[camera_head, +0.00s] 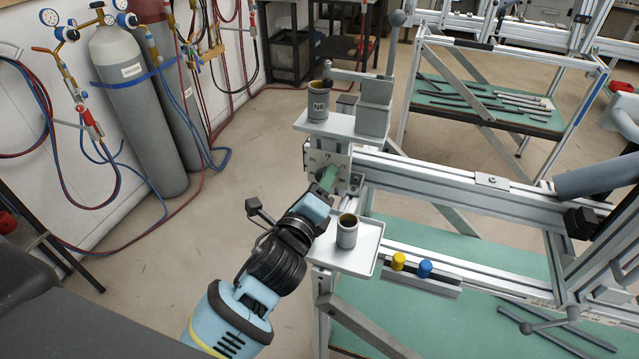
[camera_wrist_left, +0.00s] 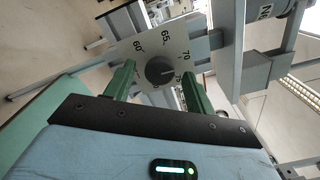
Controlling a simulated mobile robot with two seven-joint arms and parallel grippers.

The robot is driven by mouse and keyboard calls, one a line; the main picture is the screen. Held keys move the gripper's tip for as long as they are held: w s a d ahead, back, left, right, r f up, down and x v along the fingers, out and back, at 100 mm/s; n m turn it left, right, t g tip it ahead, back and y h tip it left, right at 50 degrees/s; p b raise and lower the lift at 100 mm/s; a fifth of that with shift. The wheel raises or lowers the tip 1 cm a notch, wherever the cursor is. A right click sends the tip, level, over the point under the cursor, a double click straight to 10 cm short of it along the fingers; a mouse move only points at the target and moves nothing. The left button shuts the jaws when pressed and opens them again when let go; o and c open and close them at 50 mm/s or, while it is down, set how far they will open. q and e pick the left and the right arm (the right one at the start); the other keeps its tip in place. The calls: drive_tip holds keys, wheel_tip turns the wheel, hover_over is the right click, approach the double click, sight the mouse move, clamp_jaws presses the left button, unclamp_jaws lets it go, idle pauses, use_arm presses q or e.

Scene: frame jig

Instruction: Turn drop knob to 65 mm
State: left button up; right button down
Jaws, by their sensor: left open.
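The drop knob (camera_wrist_left: 160,72) is a dark round knob on a pale dial plate (camera_wrist_left: 150,55) marked 60, 65, 70 and 75 in the left wrist view. Its white line points to the right in that view, below the 70 mark and near the 75. In the head view the dial plate (camera_head: 343,158) is on the jig's near end, and the knob is mostly hidden by my fingers. My left gripper (camera_head: 328,178) is open at the dial. In the wrist view its green fingers (camera_wrist_left: 158,88) stand on either side of the knob, apart from it. My right gripper is out of view.
Above the dial, a grey cup marked N6 (camera_head: 318,104) stands on a bracket. Below, another cup (camera_head: 347,232) stands on a pale tray (camera_head: 367,254). Yellow (camera_head: 398,261) and blue (camera_head: 425,268) knobs sit on the lower rail. Gas cylinders (camera_head: 128,95) stand at left; floor between is clear.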

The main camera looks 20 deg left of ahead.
use_arm(q)
drive_tip(key=shift+w, duration=0.1)
drive_tip(key=c, duration=0.9)
drive_tip(key=shift+c, duration=0.2)
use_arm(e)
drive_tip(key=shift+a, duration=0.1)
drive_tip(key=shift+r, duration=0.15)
use_arm(q)
drive_tip(key=shift+r+n+p, duration=0.1)
drive_tip(key=shift+n+p, duration=1.45)
drive_tip(key=shift+n, duration=4.45)
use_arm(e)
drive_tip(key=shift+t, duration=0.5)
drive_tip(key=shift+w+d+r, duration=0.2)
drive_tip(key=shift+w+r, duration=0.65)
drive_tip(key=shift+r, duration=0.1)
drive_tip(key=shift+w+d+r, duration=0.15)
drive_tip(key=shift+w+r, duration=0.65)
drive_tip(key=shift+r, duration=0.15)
